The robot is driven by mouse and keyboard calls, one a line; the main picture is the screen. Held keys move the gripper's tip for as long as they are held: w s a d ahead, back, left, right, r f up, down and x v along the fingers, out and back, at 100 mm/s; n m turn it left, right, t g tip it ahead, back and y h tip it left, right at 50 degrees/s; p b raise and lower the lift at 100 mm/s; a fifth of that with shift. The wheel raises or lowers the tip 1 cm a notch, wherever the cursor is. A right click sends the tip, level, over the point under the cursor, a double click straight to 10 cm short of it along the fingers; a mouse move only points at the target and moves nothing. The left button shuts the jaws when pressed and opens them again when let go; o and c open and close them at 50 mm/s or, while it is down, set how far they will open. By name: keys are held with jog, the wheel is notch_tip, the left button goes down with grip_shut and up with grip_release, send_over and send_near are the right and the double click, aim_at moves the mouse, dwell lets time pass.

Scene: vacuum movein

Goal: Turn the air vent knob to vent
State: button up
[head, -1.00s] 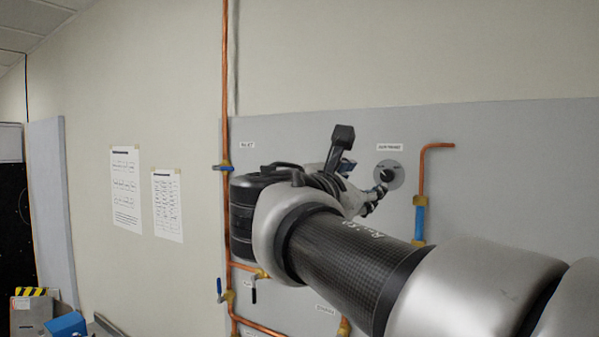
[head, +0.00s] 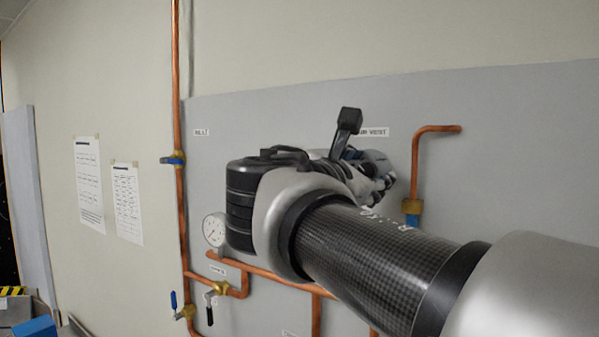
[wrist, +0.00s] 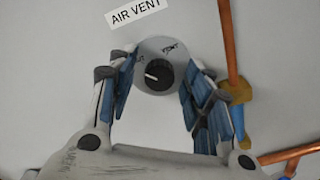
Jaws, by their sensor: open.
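The air vent knob (wrist: 158,76) is a dark round knob on a grey dial plate (wrist: 160,48), beneath the "AIR VENT" label (wrist: 137,10) in the wrist view. Its white mark points left. The word VENT (wrist: 171,48) is printed at the plate's upper right; another word at upper left is partly hidden and not readable. My gripper (wrist: 160,82) is open, with its blue-padded fingers on either side of the knob. I cannot tell whether they touch it. In the head view my gripper (head: 384,186) is partly visible beyond my wrist, and the knob is hidden.
A grey wall panel (head: 460,110) carries copper pipes (head: 415,165); one runs close right of my fingers in the wrist view (wrist: 229,45). A pressure gauge (head: 214,229) and valves with blue (head: 173,301) and black levers (head: 209,312) sit at lower left. Paper sheets (head: 89,185) hang further left.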

jog(key=shift+s+a+r, duration=0.15)
jog(key=shift+s+a, duration=0.15)
jog(key=shift+s, duration=0.25)
jog(key=shift+w+d, duration=0.1)
jog(key=shift+w, duration=0.15)
jog(key=c, duration=1.1)
